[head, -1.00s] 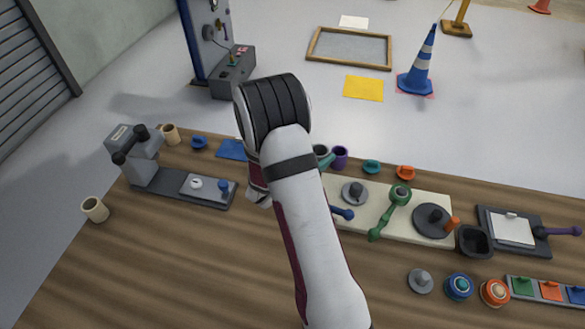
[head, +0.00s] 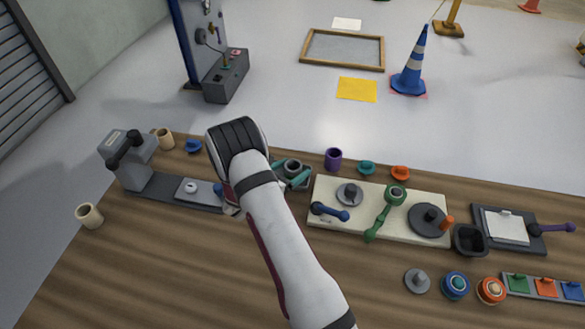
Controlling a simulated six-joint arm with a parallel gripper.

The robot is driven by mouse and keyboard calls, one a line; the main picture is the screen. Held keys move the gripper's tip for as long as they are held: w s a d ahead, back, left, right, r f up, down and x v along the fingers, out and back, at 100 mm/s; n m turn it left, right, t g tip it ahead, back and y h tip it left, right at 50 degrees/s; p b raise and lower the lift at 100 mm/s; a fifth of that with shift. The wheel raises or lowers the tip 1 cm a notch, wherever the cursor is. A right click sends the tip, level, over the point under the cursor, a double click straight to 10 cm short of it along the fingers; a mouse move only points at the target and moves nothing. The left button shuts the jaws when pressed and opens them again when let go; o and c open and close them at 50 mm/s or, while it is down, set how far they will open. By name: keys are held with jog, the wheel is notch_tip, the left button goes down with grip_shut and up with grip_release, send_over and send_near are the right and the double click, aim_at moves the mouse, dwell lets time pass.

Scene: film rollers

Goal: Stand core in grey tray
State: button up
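Hollow cylinders that look like cores stand on the wooden bench: a beige one (head: 165,139) at the back left, another beige one (head: 89,216) at the left edge, and a purple one (head: 333,159) behind the cream board. I cannot tell which is the task's core. A small dark grey, open square tray (head: 470,239) sits right of the board and looks empty; it may be the grey tray. My gripper (head: 231,209) is mostly hidden under my own arm, near the right end of the grey machine base. Its fingers and anything in them cannot be made out.
A grey machine (head: 130,155) stands at the left. A dark fixture with teal levers and a grey ring (head: 292,167) is just right of my arm. The cream board (head: 320,227) carries a blue lever and green handle. The front left bench is clear.

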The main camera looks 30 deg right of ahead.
jog(key=shift+r, duration=0.2)
jog(key=v, duration=1.2)
jog(key=s+d+r+m+g+y, duration=0.2)
jog(key=s+r+m+g, duration=0.5)
jog(key=s+r+m, duration=0.55)
jog(key=s+a+m+y, duration=0.4)
jog(key=s+a+m, duration=0.1)
jog(key=s+a+r+m+t+y, duration=0.1)
jog(key=s+a+m+y, duration=0.3)
jog(key=s+a+m, duration=0.1)
jog(key=s+a+r+m+y, duration=0.1)
jog(key=s+a+m+y, duration=0.3)
jog(key=s+a+m, duration=0.1)
jog(key=shift+s+a+r+m+t, duration=0.15)
jog(key=shift+s+a+m, duration=0.1)
jog(key=shift+a, duration=0.35)
jog(key=shift+s+a+r+m+t, duration=0.1)
jog(key=shift+s+a+t, duration=0.1)
jog(key=shift+a, duration=0.4)
